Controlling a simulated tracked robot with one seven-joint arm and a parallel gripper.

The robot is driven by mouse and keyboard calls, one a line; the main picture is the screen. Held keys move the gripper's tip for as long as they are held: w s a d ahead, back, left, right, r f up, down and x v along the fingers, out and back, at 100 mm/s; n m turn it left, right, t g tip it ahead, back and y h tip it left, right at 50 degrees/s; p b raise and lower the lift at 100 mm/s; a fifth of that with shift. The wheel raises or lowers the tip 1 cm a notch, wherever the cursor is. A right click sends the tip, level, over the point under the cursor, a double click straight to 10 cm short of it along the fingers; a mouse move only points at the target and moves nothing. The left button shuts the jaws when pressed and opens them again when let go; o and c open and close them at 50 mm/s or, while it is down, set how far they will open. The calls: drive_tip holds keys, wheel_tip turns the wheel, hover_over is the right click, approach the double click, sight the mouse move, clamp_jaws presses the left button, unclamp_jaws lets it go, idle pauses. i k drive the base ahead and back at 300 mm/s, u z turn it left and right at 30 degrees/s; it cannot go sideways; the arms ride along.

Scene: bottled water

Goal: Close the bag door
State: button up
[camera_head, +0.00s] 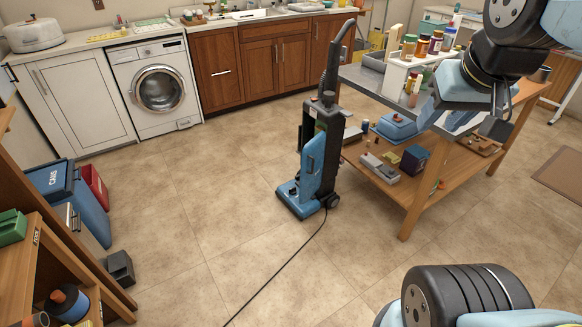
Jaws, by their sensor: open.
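A blue and black upright vacuum cleaner (325,145) stands on the tiled floor near the middle of the view, its handle rising to the upper right. A blue panel, which looks like its bag door (313,157), is on the front of the body, with a dark recess showing above and beside it. How far the panel stands from the body is hard to tell at this size. My gripper (493,118) is at the upper right, over the wooden workbench, open and well apart from the vacuum. Its fingers are small and partly hidden by my arm.
The wooden workbench (408,222), with bottles and boxes, stands just right of the vacuum. A black cord (285,268) runs from the vacuum across the floor. A wooden shelf (75,235) and blue bin (84,205) are at left. Floor in front of the vacuum is mostly clear.

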sight(313, 155)
drive_tip(key=u, duration=0.4)
drive_tip(key=i, duration=1.7)
drive_tip(key=z, duration=0.4)
drive_tip(key=k, duration=1.15)
drive_tip(key=u, duration=0.45)
drive_tip(key=i, duration=0.65)
drive_tip(key=u, duration=0.05)
